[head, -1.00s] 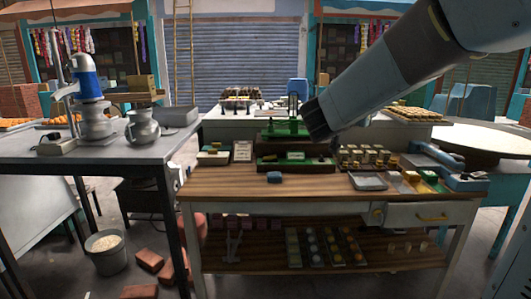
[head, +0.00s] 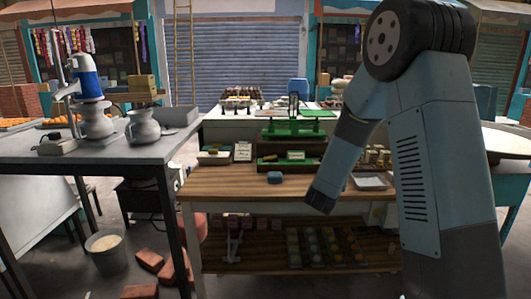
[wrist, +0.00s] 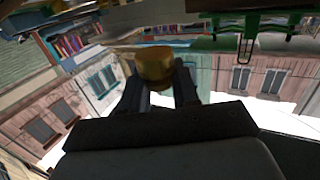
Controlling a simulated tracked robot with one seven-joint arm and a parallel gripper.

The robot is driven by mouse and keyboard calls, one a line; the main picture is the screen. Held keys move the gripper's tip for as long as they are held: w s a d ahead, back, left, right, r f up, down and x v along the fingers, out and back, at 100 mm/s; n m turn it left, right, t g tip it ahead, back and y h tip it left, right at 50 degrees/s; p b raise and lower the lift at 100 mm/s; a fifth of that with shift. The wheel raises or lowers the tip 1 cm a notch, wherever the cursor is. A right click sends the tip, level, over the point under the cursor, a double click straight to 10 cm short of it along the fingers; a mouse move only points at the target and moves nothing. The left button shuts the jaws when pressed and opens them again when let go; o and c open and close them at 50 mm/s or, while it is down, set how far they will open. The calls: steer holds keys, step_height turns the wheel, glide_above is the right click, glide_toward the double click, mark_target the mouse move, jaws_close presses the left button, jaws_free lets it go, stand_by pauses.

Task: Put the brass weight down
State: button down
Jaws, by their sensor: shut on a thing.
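The brass weight (wrist: 155,66) is a small gold-coloured cylinder between the two dark fingers of my gripper (wrist: 159,82) in the wrist view. The fingers are shut on it. In the head view my gripper (head: 320,204) points down by the front edge of the wooden table (head: 232,184). The weight cannot be made out in the head view.
Small brass-coloured pieces stand partly hidden behind my arm. The table's front left is bare. A bucket (head: 106,255) and bricks lie on the floor.

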step_height(320, 180, down, 22)
steer(key=s+a+n+t+y, duration=0.1)
steer(key=s+n+t+y, duration=0.1)
steer(key=n+y, duration=0.4)
steer(key=s+f+y, duration=0.1)
steer(key=s+f, duration=0.4)
steer(key=f, duration=0.3)
steer(key=shift+s+a+m+y, duration=0.25)
steer(key=shift+s+m+y, duration=0.05)
steer(key=shift+s+y, duration=0.1)
steer(key=shift+d+f, duration=0.1)
